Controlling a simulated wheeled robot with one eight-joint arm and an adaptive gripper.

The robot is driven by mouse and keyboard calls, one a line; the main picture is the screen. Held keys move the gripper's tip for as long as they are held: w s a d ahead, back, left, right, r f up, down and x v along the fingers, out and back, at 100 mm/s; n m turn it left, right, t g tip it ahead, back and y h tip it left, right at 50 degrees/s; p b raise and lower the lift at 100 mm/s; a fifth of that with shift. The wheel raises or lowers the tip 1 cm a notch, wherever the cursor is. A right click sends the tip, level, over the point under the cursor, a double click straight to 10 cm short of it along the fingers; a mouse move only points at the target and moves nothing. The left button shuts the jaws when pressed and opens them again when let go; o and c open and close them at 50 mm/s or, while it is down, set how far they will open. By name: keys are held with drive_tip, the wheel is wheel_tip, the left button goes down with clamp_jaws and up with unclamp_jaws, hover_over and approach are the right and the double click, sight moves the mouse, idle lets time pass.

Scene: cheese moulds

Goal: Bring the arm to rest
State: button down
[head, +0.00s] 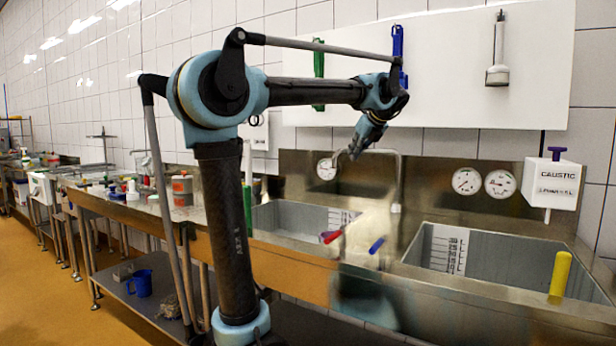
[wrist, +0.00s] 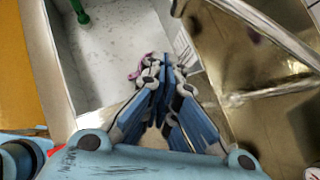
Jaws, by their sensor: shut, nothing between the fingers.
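My arm is raised in front of the sinks, bent at the elbow. My gripper (head: 350,156) hangs at its end, in the air above the sink unit, and points downward. In the wrist view the fingers (wrist: 163,75) are closed together, with nothing seen held between them. A pink-purple item (wrist: 150,60) shows just beyond the fingertips, partly hidden by them; I cannot tell what it is.
The left basin (head: 289,217) and right basin (head: 480,262) lie below. Red (head: 332,237), blue (head: 376,245) and yellow (head: 560,272) handles stick up there. A caustic dispenser (head: 553,186) hangs at right. A blue jug (head: 140,284) stands on the lower shelf.

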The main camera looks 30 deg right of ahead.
drive_tip(key=w+a+f+n+g+y, duration=0.1)
drive_tip(key=w+a+f+n, duration=0.1)
drive_tip(key=a+f+n, duration=0.65)
drive_tip(key=w+a+f+n+g+y, duration=0.1)
drive_tip(key=a+f+n+g, duration=0.15)
drive_tip(key=a, duration=1.15)
drive_tip(key=w+a+f+n+g, duration=0.1)
drive_tip(key=w+a+f+n, duration=0.1)
drive_tip(key=a+f+n, duration=0.7)
drive_tip(key=s+a+f+n+g, duration=0.1)
drive_tip(key=s+a+f+n, duration=0.7)
drive_tip(key=f, duration=0.3)
drive_tip(key=s+a+f+n+g+h, duration=0.1)
drive_tip(key=s+a+f+n, duration=0.6)
drive_tip(key=a+f+n, duration=0.2)
drive_tip(key=shift+s+a+f, duration=0.35)
drive_tip(key=shift+a+f, duration=0.4)
drive_tip(key=shift+f, duration=0.2)
drive_tip(key=shift+s, duration=0.1)
